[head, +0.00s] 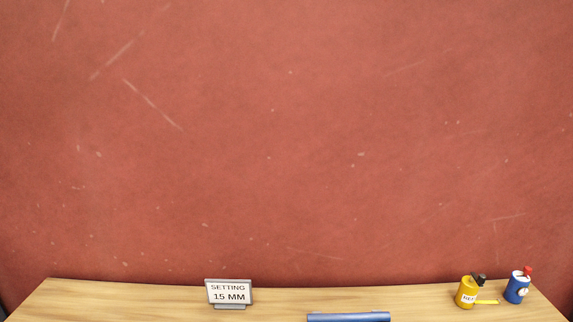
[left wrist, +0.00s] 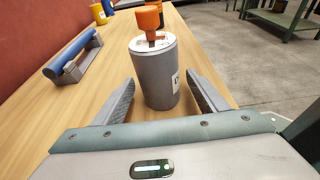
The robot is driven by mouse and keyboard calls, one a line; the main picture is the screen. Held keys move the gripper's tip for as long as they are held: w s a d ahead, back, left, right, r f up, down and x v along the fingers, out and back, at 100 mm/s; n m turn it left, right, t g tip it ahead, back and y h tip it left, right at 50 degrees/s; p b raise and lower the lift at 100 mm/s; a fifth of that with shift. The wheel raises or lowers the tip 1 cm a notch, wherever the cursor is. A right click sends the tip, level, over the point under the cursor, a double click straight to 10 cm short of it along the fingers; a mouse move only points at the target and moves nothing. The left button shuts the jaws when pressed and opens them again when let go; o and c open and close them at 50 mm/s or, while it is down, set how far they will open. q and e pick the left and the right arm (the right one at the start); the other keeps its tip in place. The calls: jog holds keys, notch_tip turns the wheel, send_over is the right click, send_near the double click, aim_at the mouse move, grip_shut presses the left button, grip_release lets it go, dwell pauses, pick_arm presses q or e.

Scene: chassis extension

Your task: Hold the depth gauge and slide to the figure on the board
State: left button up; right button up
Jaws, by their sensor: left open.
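The board (head: 229,292) stands at the back of the table in the head view and reads "SETTING 15 MM". A grey cylinder (left wrist: 157,80) with a pale top, an orange knob and a partly seen side label stands upright in the left wrist view. My left gripper (left wrist: 160,78) is open, with one finger on either side of the cylinder; contact is not clear. A blue bar (left wrist: 72,54) on a grey base lies to the left; its top edge also shows in the head view (head: 348,317). I cannot tell for certain which item is the depth gauge. My right gripper is not in view.
The wooden table (head: 130,300) runs along a red wall. A green bench (left wrist: 285,22) stands off across the floor. Bare tabletop lies between bar and cylinder.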

pick_arm(q)
jog(key=v, duration=1.2)
dwell(0.4)
